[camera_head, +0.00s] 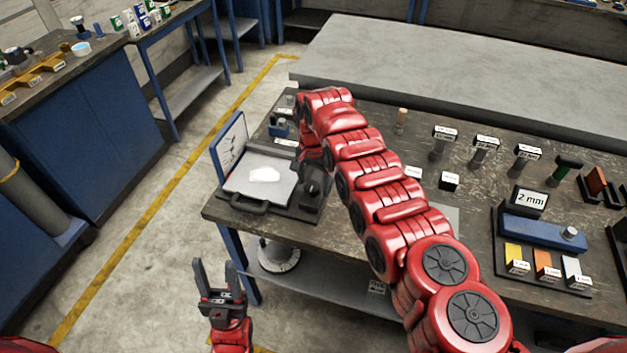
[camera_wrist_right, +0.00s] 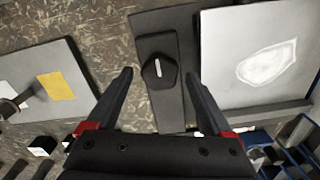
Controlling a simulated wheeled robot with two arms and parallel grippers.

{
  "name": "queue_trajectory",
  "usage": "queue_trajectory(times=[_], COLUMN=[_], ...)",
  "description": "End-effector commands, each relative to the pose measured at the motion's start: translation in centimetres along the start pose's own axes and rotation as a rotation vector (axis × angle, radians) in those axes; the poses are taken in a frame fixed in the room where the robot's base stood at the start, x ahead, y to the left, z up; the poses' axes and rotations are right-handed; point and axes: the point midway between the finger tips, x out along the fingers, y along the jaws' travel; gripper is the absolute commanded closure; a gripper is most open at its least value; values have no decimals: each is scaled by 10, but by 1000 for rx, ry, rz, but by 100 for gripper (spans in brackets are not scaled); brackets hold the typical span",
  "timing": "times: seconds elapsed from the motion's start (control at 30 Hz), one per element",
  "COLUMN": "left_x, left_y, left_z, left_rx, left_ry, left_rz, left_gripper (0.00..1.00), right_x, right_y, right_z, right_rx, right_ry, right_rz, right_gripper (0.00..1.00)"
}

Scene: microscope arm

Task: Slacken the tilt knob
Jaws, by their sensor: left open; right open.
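The tilt knob is a black faceted knob with a white mark on top (camera_wrist_right: 160,73); it also shows in the head view (camera_head: 312,188), on a dark base at the right side of a grey plate (camera_head: 243,188). My right gripper (camera_wrist_right: 158,82) is open above the knob, with one finger on each side of it in the wrist view. I cannot tell whether the fingers touch it. In the head view my red right arm hides most of that gripper. My left gripper (camera_head: 217,270) is open and empty, off the table's front left edge.
Labelled posts (camera_head: 480,150) and a blue block marked 2 mm (camera_head: 541,232) stand at the right. A grey bench (camera_head: 450,70) is behind.

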Motion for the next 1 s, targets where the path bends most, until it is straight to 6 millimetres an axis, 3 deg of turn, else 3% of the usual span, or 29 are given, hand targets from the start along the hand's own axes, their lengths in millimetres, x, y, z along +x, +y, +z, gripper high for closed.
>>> queue_trajectory(times=[0.2,0.23,0.7,1.0], left_x=[0,0,0,-6], left_y=[0,0,0,0], left_z=[0,0,0,1], left_rx=[0,0,0,0], left_ry=[0,0,0,0], left_rz=[0,0,0,0], left_gripper=[50,50,50,50], right_x=[0,0,0,1], right_y=[0,0,0,0], right_z=[0,0,0,0], right_rx=[0,0,0,-42], right_ry=[0,0,0,1], right_rz=[0,0,0,-1], right_gripper=[15,19,100,100])
